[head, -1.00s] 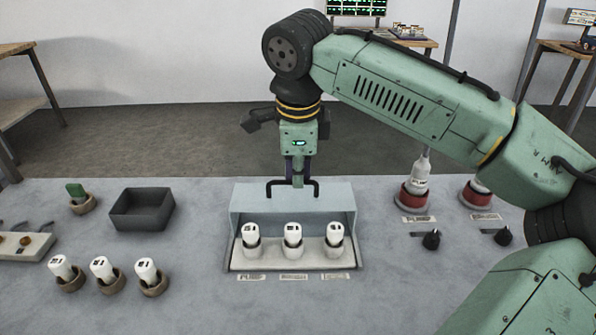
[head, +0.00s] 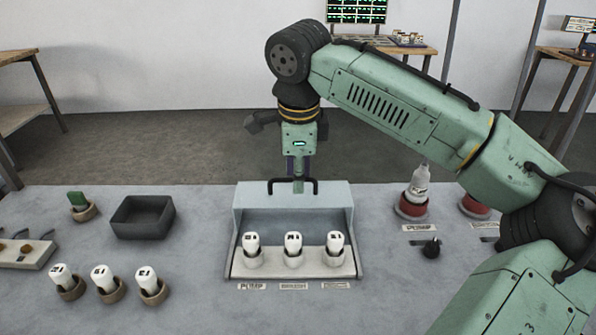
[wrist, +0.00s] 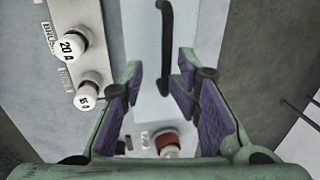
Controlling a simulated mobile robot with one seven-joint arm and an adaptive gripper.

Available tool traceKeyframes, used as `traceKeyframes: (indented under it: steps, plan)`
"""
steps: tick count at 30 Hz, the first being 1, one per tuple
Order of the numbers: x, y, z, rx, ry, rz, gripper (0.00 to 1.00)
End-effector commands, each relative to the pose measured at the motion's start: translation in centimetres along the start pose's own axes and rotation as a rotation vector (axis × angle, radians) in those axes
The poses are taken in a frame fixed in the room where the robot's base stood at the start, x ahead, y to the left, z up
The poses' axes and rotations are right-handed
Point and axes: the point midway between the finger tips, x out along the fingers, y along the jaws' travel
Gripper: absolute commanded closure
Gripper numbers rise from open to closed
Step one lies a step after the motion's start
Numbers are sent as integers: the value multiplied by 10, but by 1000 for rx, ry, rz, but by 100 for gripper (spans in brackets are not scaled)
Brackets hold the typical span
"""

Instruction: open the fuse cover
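The fuse cover (head: 290,197) is a pale blue-grey hood, seen raised at the back of the fuse box, with its front open. Its black bar handle (head: 314,187) is along the top. Three white fuses (head: 293,243) stand exposed in the box below. My gripper (head: 298,186) points down at the handle. In the wrist view, the fingers (wrist: 158,78) are apart, with the black handle (wrist: 165,35) running into the gap between them, close to the right finger. Whether a finger touches the handle cannot be told.
A dark empty bin (head: 143,218) and several loose fuses in brown holders (head: 110,290) stand to the left. Red-based lamps (head: 412,205) and a black knob (head: 431,248) are to the right, partly behind my arm. The bench in front of the box is clear.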

Motion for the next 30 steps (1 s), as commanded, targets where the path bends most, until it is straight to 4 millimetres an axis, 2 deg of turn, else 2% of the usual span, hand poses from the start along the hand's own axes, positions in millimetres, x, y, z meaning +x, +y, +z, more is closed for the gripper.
traceKeyframes:
  steps: [7, 10, 24, 30]
  plan:
    - [-3, 0, 0, 0, -1, -2, 72]
    - [-12, -1, 0, 0, -1, -3, 72]
    - [-102, -1, 1, 0, -1, -2, 72]
    - [-119, 0, 0, 0, 0, 0, 72]
